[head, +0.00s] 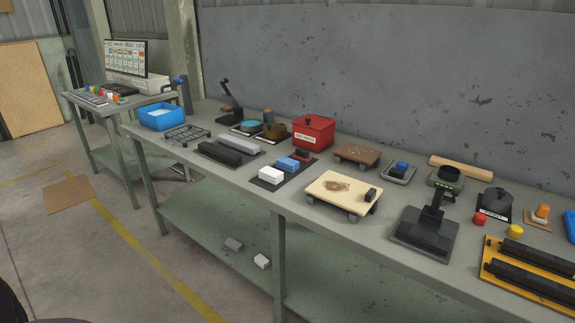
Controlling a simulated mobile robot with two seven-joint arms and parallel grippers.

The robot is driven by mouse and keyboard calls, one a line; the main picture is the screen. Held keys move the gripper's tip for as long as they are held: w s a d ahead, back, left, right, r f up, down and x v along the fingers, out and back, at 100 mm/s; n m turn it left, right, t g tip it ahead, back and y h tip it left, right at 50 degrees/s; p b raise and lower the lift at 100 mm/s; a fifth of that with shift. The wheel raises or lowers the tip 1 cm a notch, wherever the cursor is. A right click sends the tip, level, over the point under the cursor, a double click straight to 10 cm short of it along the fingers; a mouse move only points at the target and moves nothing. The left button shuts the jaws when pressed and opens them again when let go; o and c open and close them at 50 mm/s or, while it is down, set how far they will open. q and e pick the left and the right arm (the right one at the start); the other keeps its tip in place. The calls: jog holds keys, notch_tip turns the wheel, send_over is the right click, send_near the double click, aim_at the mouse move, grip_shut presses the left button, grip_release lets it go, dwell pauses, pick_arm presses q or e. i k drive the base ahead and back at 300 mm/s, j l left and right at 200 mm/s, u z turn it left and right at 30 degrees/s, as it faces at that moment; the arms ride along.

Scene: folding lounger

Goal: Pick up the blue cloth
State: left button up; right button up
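A small blue piece (287,164) that looks like a folded cloth lies on a dark mat (263,184) near the middle of the long workbench (345,224). It sits between a white block-like piece (271,175) in front and a dark red piece (304,155) behind. Another small blue item (401,166) lies in a grey tray (387,176) farther right; I cannot tell whether it is cloth. Neither of my grippers shows in the head view.
A red box (313,132) stands behind the mat. Dark and grey bars (221,153) lie to its left, and a cream board (342,189) stands to its right. A black stand (428,225) rises farther right. A blue bin (160,117) is at the left end. Floor in front is open.

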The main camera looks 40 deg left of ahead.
aim_at(289, 164)
jog(key=u, duration=1.45)
